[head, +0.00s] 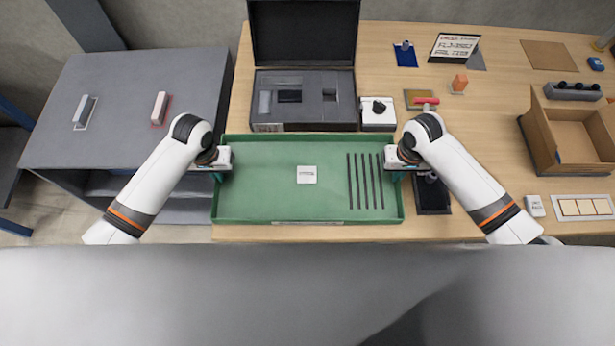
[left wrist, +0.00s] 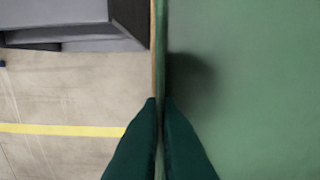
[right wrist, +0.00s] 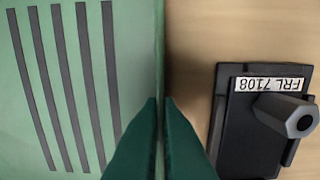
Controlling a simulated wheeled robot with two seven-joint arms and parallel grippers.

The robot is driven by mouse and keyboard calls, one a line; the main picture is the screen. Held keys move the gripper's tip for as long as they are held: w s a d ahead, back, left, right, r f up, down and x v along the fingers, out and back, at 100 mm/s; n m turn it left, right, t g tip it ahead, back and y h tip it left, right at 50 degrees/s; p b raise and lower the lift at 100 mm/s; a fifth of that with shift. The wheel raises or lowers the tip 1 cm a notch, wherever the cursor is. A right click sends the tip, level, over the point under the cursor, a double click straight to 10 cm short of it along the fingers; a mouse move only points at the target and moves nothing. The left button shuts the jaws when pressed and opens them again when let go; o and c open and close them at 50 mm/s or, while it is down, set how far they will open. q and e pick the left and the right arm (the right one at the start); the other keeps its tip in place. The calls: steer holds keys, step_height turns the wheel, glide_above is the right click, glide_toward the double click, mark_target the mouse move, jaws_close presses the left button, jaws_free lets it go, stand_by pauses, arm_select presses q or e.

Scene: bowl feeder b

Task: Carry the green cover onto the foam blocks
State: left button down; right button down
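The green cover (head: 260,190) is a wide, shallow green tray shape with a raised rim, a white label and several dark strips on its right part. My left gripper (head: 218,174) is shut on its left rim; the fingers (left wrist: 160,120) straddle the thin wall. My right gripper (head: 396,174) is shut on its right rim, and the right wrist view shows the same pinch (right wrist: 160,120). The cover looks level at the table's front left; I cannot tell whether it touches the table.
An open dark case (head: 262,119) with a grey insert stands just behind the cover. A small white box with a black knob (head: 378,113) is beside it. A black fixture (head: 432,196) lies right of the cover. A cardboard box (head: 548,165) is further right. A grey cabinet (head: 125,100) stands left.

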arm_select(q)
steer(key=shift+w+r, duration=0.1)
steer(key=shift+r, duration=0.1)
arm_select(e)
steer(key=shift+w+r, duration=0.1)
steer(key=shift+r, duration=0.1)
